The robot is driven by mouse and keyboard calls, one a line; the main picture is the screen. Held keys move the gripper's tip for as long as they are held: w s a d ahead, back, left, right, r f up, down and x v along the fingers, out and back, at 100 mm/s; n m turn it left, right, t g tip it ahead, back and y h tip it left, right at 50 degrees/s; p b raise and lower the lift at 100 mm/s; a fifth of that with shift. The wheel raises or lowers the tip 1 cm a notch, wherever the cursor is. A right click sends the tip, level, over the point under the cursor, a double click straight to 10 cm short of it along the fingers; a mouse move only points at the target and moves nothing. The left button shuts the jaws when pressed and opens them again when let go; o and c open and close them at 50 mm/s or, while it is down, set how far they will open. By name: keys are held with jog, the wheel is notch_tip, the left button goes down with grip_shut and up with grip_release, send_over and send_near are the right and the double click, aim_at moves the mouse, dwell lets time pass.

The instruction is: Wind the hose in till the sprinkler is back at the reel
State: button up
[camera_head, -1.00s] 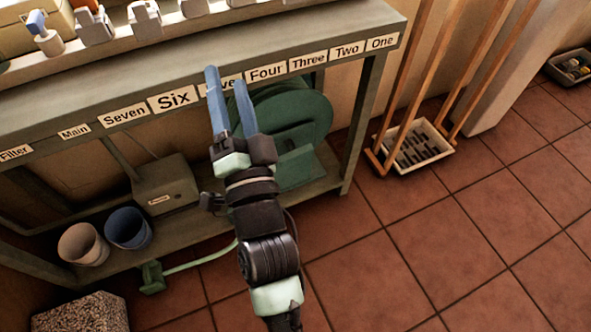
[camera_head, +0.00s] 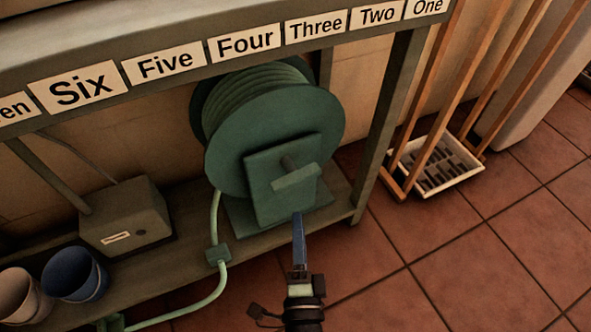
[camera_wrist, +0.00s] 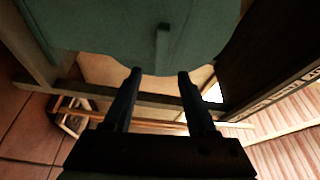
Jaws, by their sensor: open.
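The green hose reel (camera_head: 265,150) stands on the lower shelf under the counter, with hose wound on its drum. A crank with a flat grip (camera_head: 297,178) sticks out of its front box. The pale green hose (camera_head: 213,291) runs down past a small green block (camera_head: 218,255) at the shelf edge. It leads to a green piece, seemingly the sprinkler (camera_head: 112,324), cut off by the bottom edge. My gripper (camera_head: 297,215) is seen edge-on just below the crank. In the wrist view my gripper (camera_wrist: 160,74) is open and empty, with the reel (camera_wrist: 95,28) and crank (camera_wrist: 162,40) ahead, apart from the fingers.
Labels on the counter edge (camera_head: 164,66) overhang the reel. A counter leg (camera_head: 388,125) stands right of it. A grey box (camera_head: 126,217) and two cups (camera_head: 74,275) are on the shelf at left. A wooden-legged rack with a tray (camera_head: 445,180) stands at right. Tiled floor in front is clear.

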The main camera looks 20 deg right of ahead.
aim_at(296, 185)
jog(key=b+x, duration=0.3)
jog(key=x, duration=0.9)
grip_shut()
dwell(1.1)
